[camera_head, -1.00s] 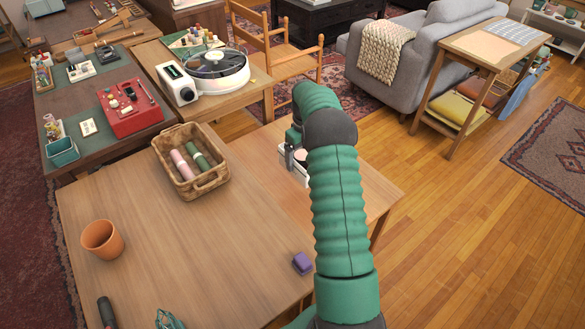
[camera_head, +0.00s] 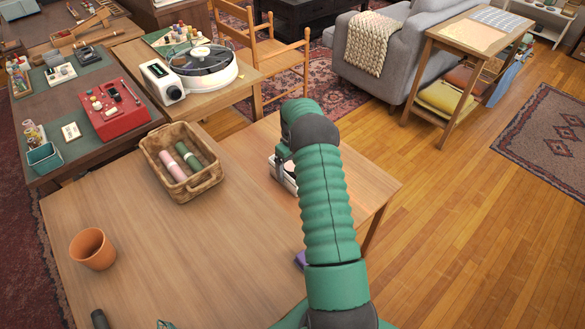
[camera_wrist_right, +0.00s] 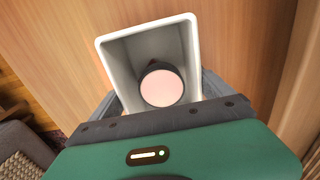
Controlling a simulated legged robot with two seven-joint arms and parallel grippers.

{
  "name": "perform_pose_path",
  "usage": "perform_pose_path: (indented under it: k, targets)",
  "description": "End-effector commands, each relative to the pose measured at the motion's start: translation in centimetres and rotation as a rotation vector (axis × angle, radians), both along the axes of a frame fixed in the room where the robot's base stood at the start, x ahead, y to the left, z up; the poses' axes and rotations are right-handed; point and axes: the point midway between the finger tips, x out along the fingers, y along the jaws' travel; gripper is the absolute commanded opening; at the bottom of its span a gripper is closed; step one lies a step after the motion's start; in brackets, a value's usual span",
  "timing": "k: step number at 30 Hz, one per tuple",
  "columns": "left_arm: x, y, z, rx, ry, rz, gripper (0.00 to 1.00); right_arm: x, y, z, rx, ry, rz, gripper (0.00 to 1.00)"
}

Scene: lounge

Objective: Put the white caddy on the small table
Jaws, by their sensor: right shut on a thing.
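The white caddy (camera_head: 290,185) is at the far right part of the wooden tabletop, mostly hidden by my right arm and hand. In the right wrist view, its white rim (camera_wrist_right: 146,29) opens toward the camera, and a round pale pink top (camera_wrist_right: 161,88) shows inside. My right gripper (camera_head: 280,168) is shut on the caddy, with dark fingers along its sides. I cannot tell whether the caddy touches the wood below. A small wooden table (camera_head: 468,38) with papers on top stands at the upper right.
A wicker basket (camera_head: 208,183) with rolled items and an orange pot (camera_head: 93,249) stand on the near table (camera_head: 190,250). A purple block (camera_head: 300,259) is partly behind my arm. A wooden chair (camera_head: 275,55) and grey sofa (camera_head: 415,50) stand beyond. The floor at right is open.

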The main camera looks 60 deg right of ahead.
Motion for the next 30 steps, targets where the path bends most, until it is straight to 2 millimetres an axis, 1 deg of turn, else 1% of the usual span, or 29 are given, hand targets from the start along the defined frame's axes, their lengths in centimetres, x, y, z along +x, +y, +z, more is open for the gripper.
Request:
perform_pose_path:
  k: [2,3,5,11,14,17,24,27,30]
  targets:
    - [0.0,0.0,0.0,0.0,0.0,0.0,0.54,0.0,0.0,0.0,-0.001,-0.001,0.0,0.33]
    - [0.0,0.0,0.0,0.0,0.0,0.0,0.54,0.0,0.0,-0.2,0.0,0.001,0.0,0.92]
    - [0.0,0.0,0.0,0.0,0.0,0.0,0.54,0.0,0.0,-0.1,0.0,0.0,0.0,1.0]
    - [0.0,0.0,0.0,0.0,0.0,0.0,0.54,0.0,0.0,-0.1,0.0,0.0,0.0,1.0]
    - [0.0,0.0,0.1,0.0,0.0,0.0,0.54,0.0,-0.1,0.4,-0.001,-0.001,0.0,1.0]
    - [0.0,0.0,0.6,0.0,0.0,0.0,0.54,0.1,-0.1,2.2,-0.002,-0.002,0.0,1.0]
    - [0.0,0.0,1.8,0.0,0.0,0.0,0.54,0.1,-0.1,8.5,-0.004,-0.002,0.0,1.0]
    - [0.0,0.0,2.1,0.0,0.0,0.0,0.54,0.1,-0.1,10.5,-0.001,-0.001,0.0,1.0]
    - [0.0,0.0,2.3,0.0,0.0,0.0,0.54,0.1,-0.1,11.6,0.0,0.0,0.0,1.0]
